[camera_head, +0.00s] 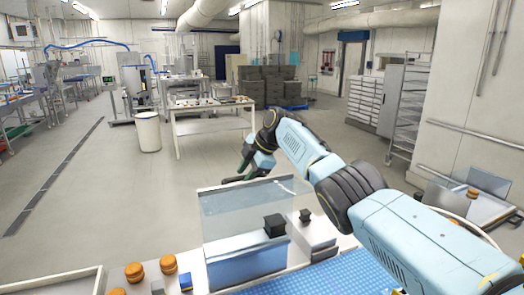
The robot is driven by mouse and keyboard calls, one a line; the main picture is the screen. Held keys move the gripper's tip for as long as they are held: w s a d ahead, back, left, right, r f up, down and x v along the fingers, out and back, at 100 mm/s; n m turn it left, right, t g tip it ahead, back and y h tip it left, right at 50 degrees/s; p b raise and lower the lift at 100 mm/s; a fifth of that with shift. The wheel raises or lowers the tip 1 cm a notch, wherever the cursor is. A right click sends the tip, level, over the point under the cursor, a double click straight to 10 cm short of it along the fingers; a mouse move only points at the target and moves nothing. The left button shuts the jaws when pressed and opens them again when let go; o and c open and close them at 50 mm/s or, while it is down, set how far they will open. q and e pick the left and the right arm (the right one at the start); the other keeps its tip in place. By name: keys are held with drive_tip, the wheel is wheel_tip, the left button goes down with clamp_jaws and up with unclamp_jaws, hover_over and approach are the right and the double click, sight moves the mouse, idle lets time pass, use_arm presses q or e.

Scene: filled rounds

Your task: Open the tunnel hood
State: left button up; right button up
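The tunnel hood (228,212) is a clear, see-through box at the front middle, over a metal body on the counter. A black block (275,226) shows at its right side, and a smaller black knob (305,215) stands just right of it. I cannot tell whether the hood is raised. My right arm reaches in from the right, and my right gripper (240,174) is just beyond the hood's far top edge. It looks apart from the hood; its dark fingers are small and partly overlapped, so their opening is unclear. My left gripper is out of view.
Orange-brown filled rounds (135,271) and a small blue block (185,281) sit left of the hood. A blue perforated belt (335,276) lies front right. A tray (60,284) is at the front left. A white table (213,124) stands beyond open floor.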

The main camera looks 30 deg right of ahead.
drive_tip(key=b+v, duration=0.2)
drive_tip(key=v, duration=0.9)
drive_tip(key=shift+s+d, duration=0.1)
